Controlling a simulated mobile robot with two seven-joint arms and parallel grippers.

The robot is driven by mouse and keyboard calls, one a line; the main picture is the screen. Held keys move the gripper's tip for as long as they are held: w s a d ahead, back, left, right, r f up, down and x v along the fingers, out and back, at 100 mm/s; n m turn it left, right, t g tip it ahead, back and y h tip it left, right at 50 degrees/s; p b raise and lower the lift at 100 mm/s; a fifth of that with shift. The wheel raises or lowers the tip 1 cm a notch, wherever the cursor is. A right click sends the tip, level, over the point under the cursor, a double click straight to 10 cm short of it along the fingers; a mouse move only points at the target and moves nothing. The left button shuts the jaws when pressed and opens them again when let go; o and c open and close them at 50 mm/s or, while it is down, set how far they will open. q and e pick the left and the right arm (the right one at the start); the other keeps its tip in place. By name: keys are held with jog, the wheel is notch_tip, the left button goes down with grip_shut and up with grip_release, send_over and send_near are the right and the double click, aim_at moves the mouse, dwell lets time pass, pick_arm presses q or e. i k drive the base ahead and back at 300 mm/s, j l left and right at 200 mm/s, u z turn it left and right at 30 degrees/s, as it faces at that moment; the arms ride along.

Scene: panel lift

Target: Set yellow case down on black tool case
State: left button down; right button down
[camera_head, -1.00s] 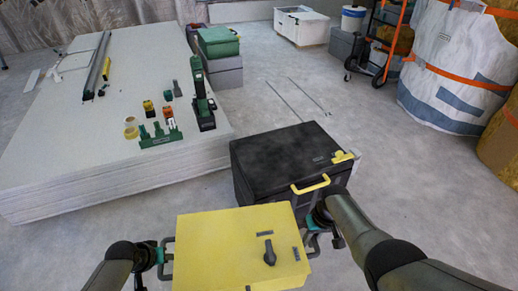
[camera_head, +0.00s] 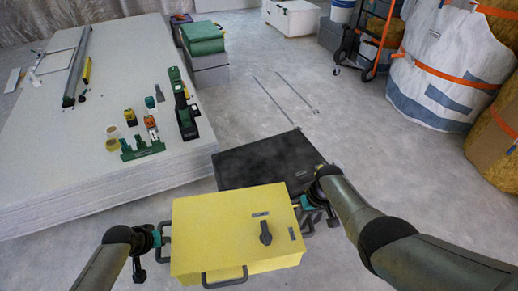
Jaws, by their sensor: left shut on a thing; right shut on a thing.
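The yellow case (camera_head: 222,228) is held level in front of me, with a dark handle and latch on it. My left gripper (camera_head: 162,238) is shut on the handle at its left side. My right gripper (camera_head: 305,208) is shut on the handle at its right side. The black tool case (camera_head: 264,158) stands on the floor just beyond the yellow case. The yellow case and my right arm hide its near side and part of its top. I cannot tell the height gap between the two cases.
A stack of white panels (camera_head: 60,150) lies at left, with green tools (camera_head: 185,105) and small parts on it. Green and grey boxes (camera_head: 208,55) stand behind it. A hand truck (camera_head: 368,40) and a large white bag (camera_head: 440,75) are at back right.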

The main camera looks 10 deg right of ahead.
aim_at(261, 169)
jog(key=i+l, duration=0.35)
jog(key=i, duration=0.15)
jog(key=i+l, duration=0.3)
jog(key=i, duration=0.25)
